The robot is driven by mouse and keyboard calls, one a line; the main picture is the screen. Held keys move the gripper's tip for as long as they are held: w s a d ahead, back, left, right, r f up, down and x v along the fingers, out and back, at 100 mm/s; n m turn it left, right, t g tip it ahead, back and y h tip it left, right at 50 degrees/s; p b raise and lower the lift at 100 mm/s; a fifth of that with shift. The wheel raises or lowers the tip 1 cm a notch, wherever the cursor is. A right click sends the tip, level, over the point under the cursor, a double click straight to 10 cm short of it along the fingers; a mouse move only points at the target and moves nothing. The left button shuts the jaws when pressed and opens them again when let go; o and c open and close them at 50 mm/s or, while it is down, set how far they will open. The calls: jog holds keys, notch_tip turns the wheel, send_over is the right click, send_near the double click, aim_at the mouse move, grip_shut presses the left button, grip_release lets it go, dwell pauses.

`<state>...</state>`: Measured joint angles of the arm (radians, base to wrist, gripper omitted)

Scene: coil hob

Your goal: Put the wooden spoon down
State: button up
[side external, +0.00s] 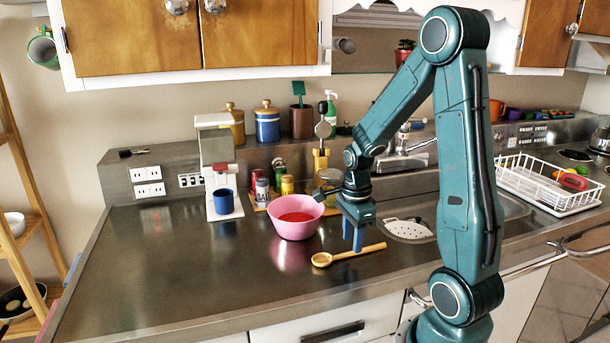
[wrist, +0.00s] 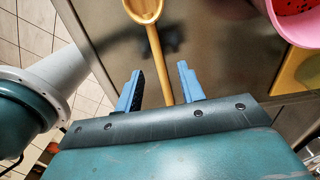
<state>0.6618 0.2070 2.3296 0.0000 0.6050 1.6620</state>
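The wooden spoon (side external: 322,259) lies on the steel counter in front of the pink bowl, its bowl end to the left and its handle to the right. My gripper (side external: 353,243) points down just over the spoon's handle. In the wrist view, my gripper's two blue fingers (wrist: 160,69) are apart, with a gap on each side of the handle. The spoon (wrist: 145,10) runs up between them, its bowl end cut by the top edge. The handle's far end is hidden behind the gripper body in the wrist view.
A pink bowl (side external: 292,229) with red contents stands just behind the spoon. A coffee machine with a blue cup (side external: 223,202) and several jars stand farther back. A sink and a white dish rack (side external: 550,200) are to the right. The counter's left part is clear.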

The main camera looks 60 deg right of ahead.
aim_at(351, 254)
jog(key=shift+f, duration=1.45)
grip_shut()
